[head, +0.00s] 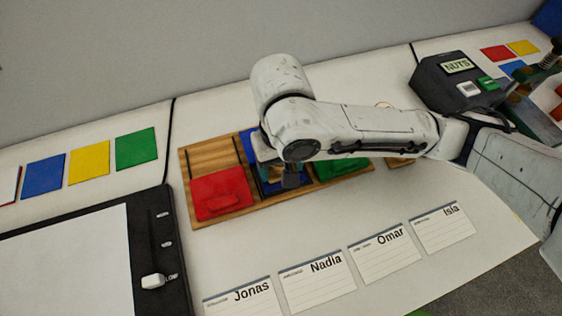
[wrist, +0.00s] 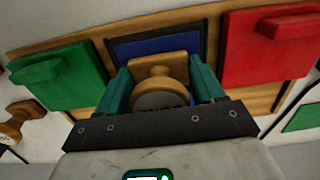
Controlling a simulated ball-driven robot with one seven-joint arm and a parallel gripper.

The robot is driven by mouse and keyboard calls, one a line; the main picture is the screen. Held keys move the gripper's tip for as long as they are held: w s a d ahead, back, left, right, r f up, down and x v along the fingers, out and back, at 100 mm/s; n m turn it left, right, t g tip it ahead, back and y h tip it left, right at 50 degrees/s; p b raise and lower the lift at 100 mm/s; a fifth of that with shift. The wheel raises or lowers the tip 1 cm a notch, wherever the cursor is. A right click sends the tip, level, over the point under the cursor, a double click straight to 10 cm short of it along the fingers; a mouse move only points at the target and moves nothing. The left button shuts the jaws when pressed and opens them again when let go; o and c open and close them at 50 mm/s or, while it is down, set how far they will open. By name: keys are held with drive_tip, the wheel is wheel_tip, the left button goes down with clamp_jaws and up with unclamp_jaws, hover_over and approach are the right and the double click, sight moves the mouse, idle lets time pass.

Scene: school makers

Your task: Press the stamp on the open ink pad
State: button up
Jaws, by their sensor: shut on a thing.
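My gripper (head: 281,174) is shut on a wooden stamp (wrist: 160,68), which sits between its teal fingers in the wrist view. The stamp's round dark end faces the wrist camera. The gripper is over the middle of a wooden tray (head: 236,213). The open blue ink pad (wrist: 135,47) lies in the tray's middle, behind the stamp in the wrist view. In the head view the blue pad (head: 247,141) is partly hidden by my arm. I cannot tell whether the stamp touches it.
A closed red pad (head: 218,192) and closed green pad (head: 343,168) flank the blue one. Another wooden stamp (head: 400,162) stands right of the tray. Name cards (head: 318,279) lie in front, a black-framed board (head: 180,280) at left, and a nuts box (head: 455,82) at back right.

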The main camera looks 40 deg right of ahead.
wheel_tip(320, 180, up, 5)
drive_tip(key=p, duration=0.5)
idle(0.4)
